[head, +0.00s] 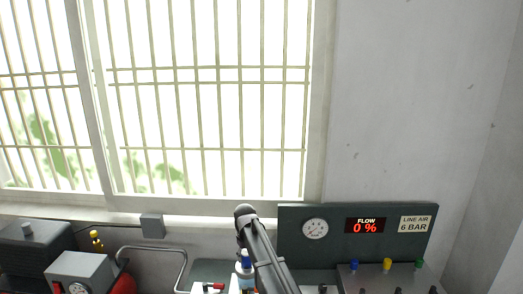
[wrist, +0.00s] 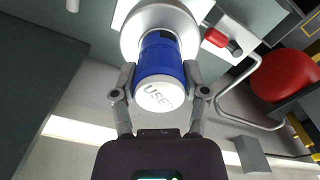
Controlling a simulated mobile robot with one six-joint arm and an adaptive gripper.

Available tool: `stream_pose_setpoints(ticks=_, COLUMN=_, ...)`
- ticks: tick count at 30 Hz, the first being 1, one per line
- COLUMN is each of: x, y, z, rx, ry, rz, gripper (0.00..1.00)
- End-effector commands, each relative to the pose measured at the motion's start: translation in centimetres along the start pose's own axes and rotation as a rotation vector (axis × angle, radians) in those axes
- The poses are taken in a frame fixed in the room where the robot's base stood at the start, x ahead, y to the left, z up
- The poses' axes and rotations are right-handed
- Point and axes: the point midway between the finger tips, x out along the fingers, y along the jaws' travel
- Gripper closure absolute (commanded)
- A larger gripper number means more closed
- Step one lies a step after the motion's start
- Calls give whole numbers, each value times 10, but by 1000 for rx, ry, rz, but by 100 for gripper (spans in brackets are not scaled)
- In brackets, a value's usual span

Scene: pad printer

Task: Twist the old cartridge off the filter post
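In the wrist view the old cartridge (wrist: 163,62) is a blue cylinder with a white end cap marked "USED". It sits against a round, pale grey filter head (wrist: 170,14), with a dark patch where they meet. The post itself is hidden behind the cartridge. My gripper (wrist: 160,70) has one finger on each side of the blue body, and both fingertips appear to touch it.
A dark panel (head: 290,240) carries a gauge, a display (head: 365,225) reading "FLOW 0 %" and a "LINE AIR 6 BAR" label. A red-handled part (wrist: 218,38), a bent metal rail (wrist: 236,110) and a red round object (wrist: 283,76) lie right of the cartridge. A barred window fills the upper left.

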Motion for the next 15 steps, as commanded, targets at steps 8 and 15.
stream_pose_setpoints(ticks=8, x=0, y=0, z=0, rx=0, ry=-1, rz=0, gripper=93)
stream_pose_setpoints(ticks=15, x=0, y=0, z=0, rx=0, ry=-1, rz=0, gripper=100)
